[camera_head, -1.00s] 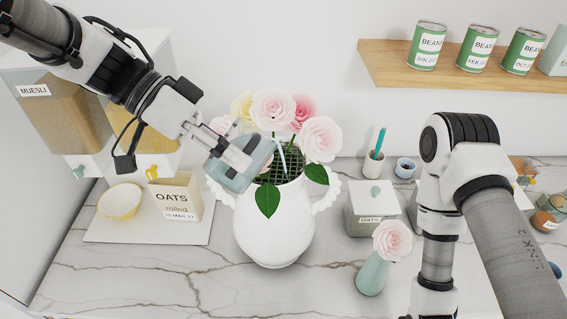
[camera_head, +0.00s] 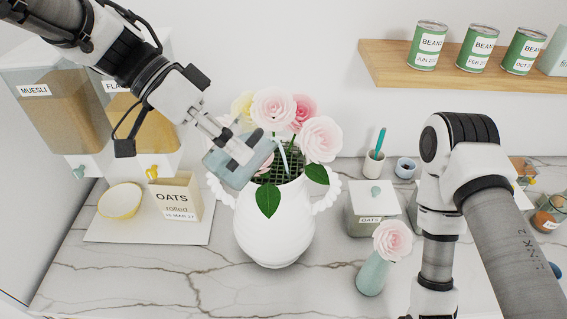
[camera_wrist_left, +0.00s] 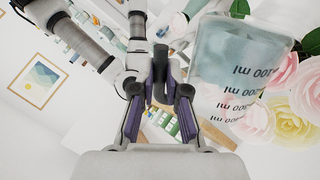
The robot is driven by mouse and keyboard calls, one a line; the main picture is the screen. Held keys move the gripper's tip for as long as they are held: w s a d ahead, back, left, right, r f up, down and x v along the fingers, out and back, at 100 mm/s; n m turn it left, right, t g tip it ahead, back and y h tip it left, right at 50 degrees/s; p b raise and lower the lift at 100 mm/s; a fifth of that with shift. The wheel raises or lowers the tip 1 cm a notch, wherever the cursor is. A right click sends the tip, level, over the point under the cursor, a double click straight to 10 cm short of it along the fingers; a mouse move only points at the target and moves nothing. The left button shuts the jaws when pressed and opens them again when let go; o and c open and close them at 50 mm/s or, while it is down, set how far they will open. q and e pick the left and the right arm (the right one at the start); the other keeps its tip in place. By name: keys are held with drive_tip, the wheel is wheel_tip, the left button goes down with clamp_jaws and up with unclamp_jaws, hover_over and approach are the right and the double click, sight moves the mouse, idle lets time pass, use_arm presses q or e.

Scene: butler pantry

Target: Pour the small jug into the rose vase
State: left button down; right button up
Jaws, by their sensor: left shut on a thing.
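The small jug (camera_head: 226,172) is pale blue and see-through. It is tilted at the upper left of the rose vase (camera_head: 273,232), close to its mouth. My left gripper (camera_head: 240,150) is shut on the jug. In the left wrist view the jug (camera_wrist_left: 235,62) shows upside-down "100 ml" marks, beside the shut fingers (camera_wrist_left: 160,78). The rose vase is large, white and ribbed, with beaded handles, a green mesh in its mouth and several pink and yellow roses. A thin pale streak shows at its mouth; I cannot tell whether it is liquid. My right gripper is out of view.
A small teal vase (camera_head: 373,273) with one pink rose stands right of the big vase. An oats box (camera_head: 176,199) and a yellow-rimmed bowl (camera_head: 120,201) sit at the left. A lidded canister (camera_head: 371,212) stands behind. The front marble counter (camera_head: 190,285) is clear.

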use_arm(q)
drive_tip(key=shift+r, duration=0.15)
idle(0.3)
drive_tip(key=shift+w+d, duration=0.1)
drive_tip(key=shift+d, duration=0.05)
drive_tip(key=shift+r, duration=0.1)
drive_tip(key=shift+r+y, duration=0.15)
drive_tip(key=shift+y, duration=0.15)
drive_tip(key=shift+w+g, duration=0.1)
drive_tip(key=shift+g, duration=0.2)
drive_tip(key=shift+d, duration=0.1)
drive_tip(key=shift+w+r, duration=0.1)
drive_tip(key=shift+r, duration=0.1)
drive_tip(key=shift+w+d+n, duration=0.1)
drive_tip(key=shift+n, duration=0.2)
